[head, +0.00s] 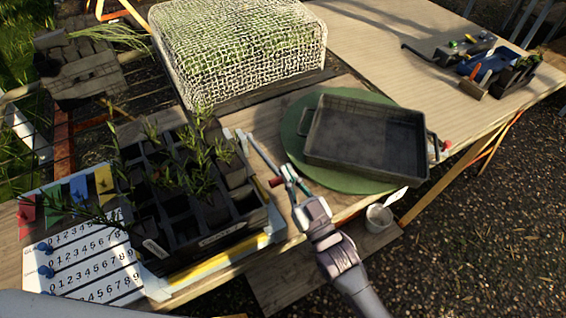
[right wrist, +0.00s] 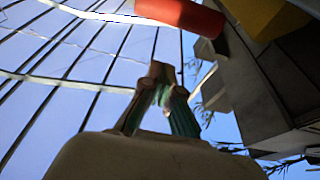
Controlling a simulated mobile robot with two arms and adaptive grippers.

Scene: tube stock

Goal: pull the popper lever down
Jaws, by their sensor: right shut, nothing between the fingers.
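The popper lever shows in the head view as a thin pale bar (head: 262,155) along the right side of the dark cell tray (head: 172,195), with a red grip (head: 276,183) at its near end. In the right wrist view the red grip (right wrist: 180,14) lies across the top, just past my fingertips, with a gap visible. My right gripper (head: 288,174) is beside the grip in the head view. Its fingers are shut and empty, and they also show in the right wrist view (right wrist: 161,72). Whether they touch the lever in depth I cannot tell. My left gripper is out of view.
A black handled pan (head: 367,135) sits on a round green mat (head: 294,150) to the right. A mesh-covered box (head: 240,45) stands behind. A numbered board (head: 85,260) is at the left, and a small pot (head: 379,217) is at the near table edge. Leafy seedlings rise from the cells.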

